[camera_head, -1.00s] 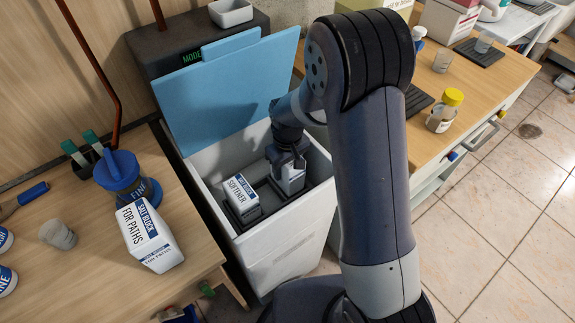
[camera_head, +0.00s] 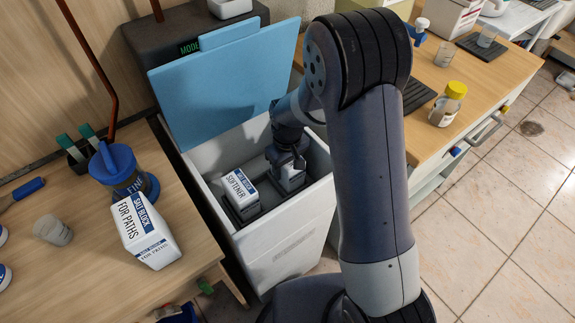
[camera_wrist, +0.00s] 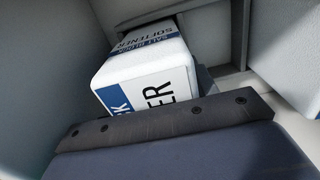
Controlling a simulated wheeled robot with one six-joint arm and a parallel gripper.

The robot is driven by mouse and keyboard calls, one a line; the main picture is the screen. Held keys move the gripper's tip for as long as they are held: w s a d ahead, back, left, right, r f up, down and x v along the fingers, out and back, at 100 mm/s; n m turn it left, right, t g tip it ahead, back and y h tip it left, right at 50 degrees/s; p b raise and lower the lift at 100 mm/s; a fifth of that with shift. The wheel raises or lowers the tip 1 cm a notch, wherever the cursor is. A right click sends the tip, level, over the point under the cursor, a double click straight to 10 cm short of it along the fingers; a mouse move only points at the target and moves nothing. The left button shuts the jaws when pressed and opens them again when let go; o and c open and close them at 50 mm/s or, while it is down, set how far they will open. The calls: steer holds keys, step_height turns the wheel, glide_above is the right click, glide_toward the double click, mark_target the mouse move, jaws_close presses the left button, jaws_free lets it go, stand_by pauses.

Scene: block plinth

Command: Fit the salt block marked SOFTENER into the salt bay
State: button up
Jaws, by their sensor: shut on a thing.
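A white salt block with a blue band (camera_head: 291,181) is in my gripper (camera_head: 289,170), inside the open white bin (camera_head: 285,235). It is at a dark-framed bay on the bin's right side; I cannot tell whether it sits fully down. In the wrist view a block lettered SOFTENER (camera_wrist: 150,70) shows close beyond the dark gripper body; the fingertips are hidden there. Another salt block marked SOFTENER (camera_head: 239,191) stands in the dark frame at the bin's left, apart from my gripper.
The bin's blue lid (camera_head: 225,90) stands open behind the arm. A salt block marked FOR PATHS (camera_head: 145,232) and a blue-lidded jar (camera_head: 122,170) are on the left bench. The right counter holds a yellow-capped jar (camera_head: 447,105). Bin walls closely surround my gripper.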

steer(key=shift+f, duration=0.1)
steer(key=o, duration=1)
steer(key=shift+o, duration=0.6)
steer(key=o, duration=0.4)
steer(key=shift+c, duration=0.2)
steer(key=shift+r+p, duration=1.8)
steer(key=shift+r, duration=0.75)
